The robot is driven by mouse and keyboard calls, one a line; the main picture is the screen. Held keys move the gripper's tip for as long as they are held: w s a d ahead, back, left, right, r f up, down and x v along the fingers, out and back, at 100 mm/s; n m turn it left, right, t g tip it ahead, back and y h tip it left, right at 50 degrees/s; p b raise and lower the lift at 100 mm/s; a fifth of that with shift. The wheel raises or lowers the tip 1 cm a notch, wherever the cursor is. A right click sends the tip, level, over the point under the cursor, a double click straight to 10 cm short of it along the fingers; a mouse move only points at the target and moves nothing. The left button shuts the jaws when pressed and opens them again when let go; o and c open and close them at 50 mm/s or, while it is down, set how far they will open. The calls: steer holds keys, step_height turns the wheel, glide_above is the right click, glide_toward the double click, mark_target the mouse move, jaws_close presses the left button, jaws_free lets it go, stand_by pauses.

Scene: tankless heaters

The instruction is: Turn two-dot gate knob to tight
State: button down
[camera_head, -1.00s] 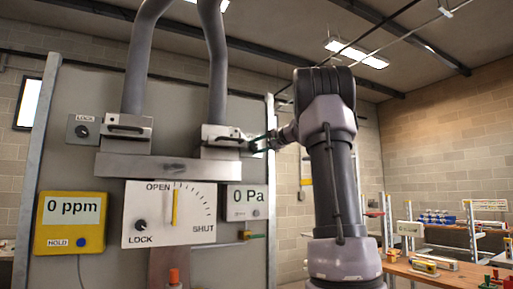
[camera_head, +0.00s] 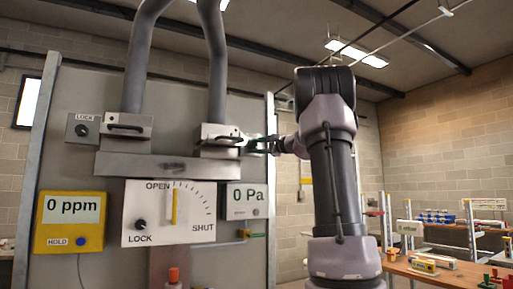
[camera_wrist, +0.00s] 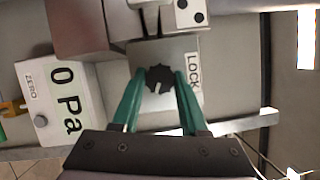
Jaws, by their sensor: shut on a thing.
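The two-dot gate knob is a dark, notched round knob (camera_wrist: 158,77) on a grey plate marked LOCK (camera_wrist: 193,75) in the wrist view. A white tile with two black dots (camera_wrist: 190,13) sits just beyond it at the top edge. My gripper (camera_wrist: 161,78) has its green fingers on both sides of the knob, shut on it. In the head view my gripper (camera_head: 259,146) is at the right gate block (camera_head: 219,141) and hides this knob. Another LOCK knob (camera_head: 82,130) sits by the left gate block (camera_head: 124,134).
A white dial panel (camera_head: 190,215) with a yellow pointer near OPEN is below the gates. A 0 Pa gauge (camera_head: 246,200) and a yellow 0 ppm meter (camera_head: 70,222) flank it. Pipes (camera_head: 217,60) rise above. Benches stand at the right.

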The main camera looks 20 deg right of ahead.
steer(key=shift+f, duration=0.1)
stand_by(0.3)
steer(key=shift+c, duration=2.2)
jaws_free()
steer(key=r+v, duration=0.1)
steer(key=v, duration=0.9)
steer(key=shift+s+d+f, duration=0.15)
steer(key=shift+s+f, duration=0.25)
steer(key=shift+f, duration=0.1)
